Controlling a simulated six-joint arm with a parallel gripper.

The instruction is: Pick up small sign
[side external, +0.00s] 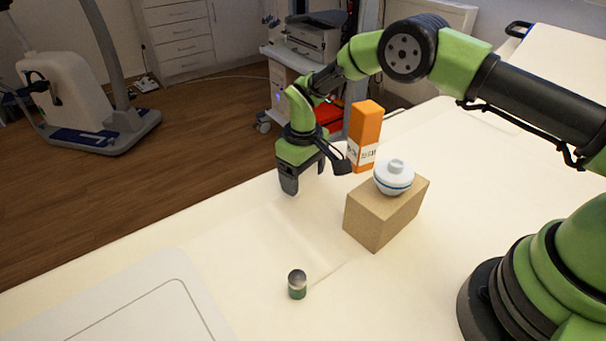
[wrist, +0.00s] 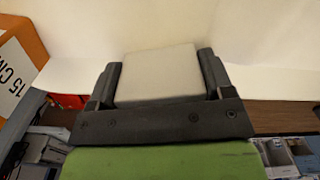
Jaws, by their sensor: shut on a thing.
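My gripper (side external: 305,180) is at the far left part of the table in the side view, pointing down. In the wrist view its two dark fingers are shut on a pale grey, flat-faced thing (wrist: 158,75), which I take to be the small sign. No writing shows on the face in view. In the side view the held thing is mostly hidden by the fingers, and I cannot tell whether it touches the table.
An orange box (side external: 364,125) with a white label stands right of my gripper, close to it; it also shows in the wrist view (wrist: 28,38). A lidded white bowl (side external: 394,180) sits on a brown block (side external: 380,222). A small can (side external: 297,284) stands nearer; the table (side external: 240,240) between is clear.

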